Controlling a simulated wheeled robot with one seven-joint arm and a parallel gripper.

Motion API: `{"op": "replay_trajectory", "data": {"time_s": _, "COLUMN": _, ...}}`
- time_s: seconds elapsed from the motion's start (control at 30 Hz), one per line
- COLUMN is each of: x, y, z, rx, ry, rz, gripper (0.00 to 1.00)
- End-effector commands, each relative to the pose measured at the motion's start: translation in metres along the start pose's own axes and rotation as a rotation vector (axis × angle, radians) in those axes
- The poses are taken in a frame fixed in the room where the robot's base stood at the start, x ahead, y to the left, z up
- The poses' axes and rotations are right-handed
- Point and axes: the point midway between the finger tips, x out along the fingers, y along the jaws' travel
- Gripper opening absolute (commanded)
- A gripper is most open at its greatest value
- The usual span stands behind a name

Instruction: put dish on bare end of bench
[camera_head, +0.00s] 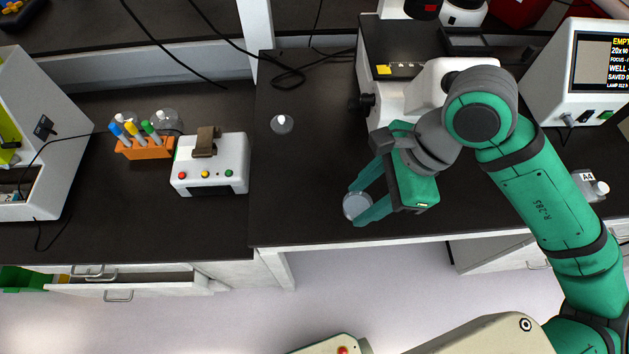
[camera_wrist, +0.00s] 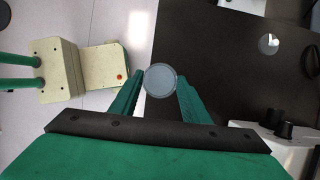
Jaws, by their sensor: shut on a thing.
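The dish is a small clear round dish (camera_head: 357,206), held between the fingertips of my gripper (camera_head: 366,205). In the head view it appears over the front edge area of the dark bench (camera_head: 300,190); its height above the top is hard to tell. In the wrist view the dish (camera_wrist: 160,79) sits between the two green fingers of my gripper (camera_wrist: 158,90), in front of the bench's edge line. My gripper is shut on it. The bench top to the left of my gripper is bare near the front.
A small clear item (camera_head: 282,123) stands farther back on the bench. A microscope (camera_head: 430,90) stands behind my gripper. A white box with coloured buttons (camera_head: 209,165) and an orange tube rack (camera_head: 146,148) are on the lower bench at left.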

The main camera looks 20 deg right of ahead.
Motion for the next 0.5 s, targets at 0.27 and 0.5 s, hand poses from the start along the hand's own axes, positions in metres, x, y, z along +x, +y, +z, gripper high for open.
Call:
{"op": "replay_trajectory", "data": {"time_s": 0.27, "x": 0.039, "y": -0.046, "z": 0.025, "rx": -0.002, "ry": 0.0, "rz": 0.004, "gripper": 0.02}}
{"op": "replay_trajectory", "data": {"time_s": 0.5, "x": 0.081, "y": -0.071, "z": 0.029, "rx": 0.001, "ry": -0.002, "rz": 0.002, "gripper": 0.02}}
